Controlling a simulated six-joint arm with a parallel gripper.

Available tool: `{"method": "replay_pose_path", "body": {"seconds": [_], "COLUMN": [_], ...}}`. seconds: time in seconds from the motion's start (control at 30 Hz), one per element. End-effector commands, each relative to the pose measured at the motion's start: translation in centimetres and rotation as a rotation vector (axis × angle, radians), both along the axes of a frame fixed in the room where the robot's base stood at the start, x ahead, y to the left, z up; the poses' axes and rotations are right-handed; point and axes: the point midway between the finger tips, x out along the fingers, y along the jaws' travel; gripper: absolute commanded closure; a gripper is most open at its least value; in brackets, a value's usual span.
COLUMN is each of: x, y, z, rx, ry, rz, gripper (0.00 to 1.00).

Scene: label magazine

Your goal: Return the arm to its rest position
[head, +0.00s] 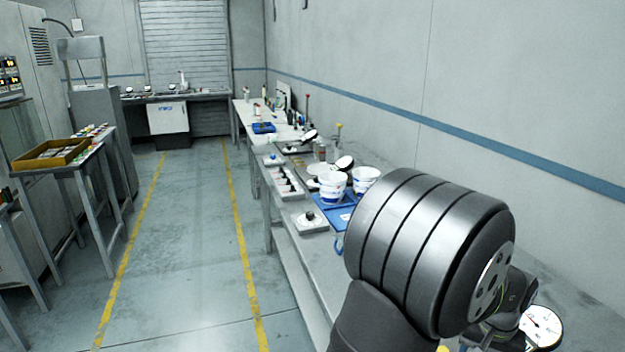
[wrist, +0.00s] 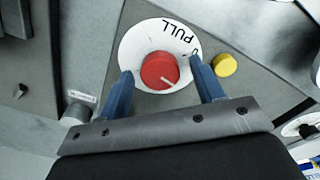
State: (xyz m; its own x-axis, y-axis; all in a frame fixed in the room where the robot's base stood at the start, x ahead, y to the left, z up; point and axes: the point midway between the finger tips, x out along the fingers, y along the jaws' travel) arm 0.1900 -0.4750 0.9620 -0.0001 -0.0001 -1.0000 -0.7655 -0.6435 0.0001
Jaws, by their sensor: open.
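My gripper (wrist: 161,67) shows in the wrist view with its two blue fingers spread apart. A red round knob (wrist: 160,71) on a white disc (wrist: 133,45) lettered "PULL" lies in the gap between the fingertips. The fingers look clear of the knob, and nothing is held. How far the tips are from the disc I cannot tell. In the head view my arm fills the lower right, its large dark joint in front of the bench, and I cannot make out the fingers there.
A yellow button (wrist: 225,65) is right of the disc. A dial gauge (head: 541,326) is beside my arm. White cups (head: 332,187), a blue tray (head: 338,217) and small devices crowd the bench along the wall (head: 500,90). The floor aisle (head: 190,230) is clear.

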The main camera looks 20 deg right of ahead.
Motion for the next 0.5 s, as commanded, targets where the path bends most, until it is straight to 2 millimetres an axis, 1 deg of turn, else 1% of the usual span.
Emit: {"method": "replay_pose_path", "body": {"seconds": [0.37, 0.4, 0.5], "x": [0.0, 0.0, 0.0], "y": [0.0, -0.1, -0.1], "z": [0.0, 0.8, 2.0], "rx": [0.000, -0.004, -0.003], "ry": [0.000, -0.001, -0.001], "rz": [0.290, 0.288, 0.286], "gripper": [0.39, 0.39, 0.39]}}
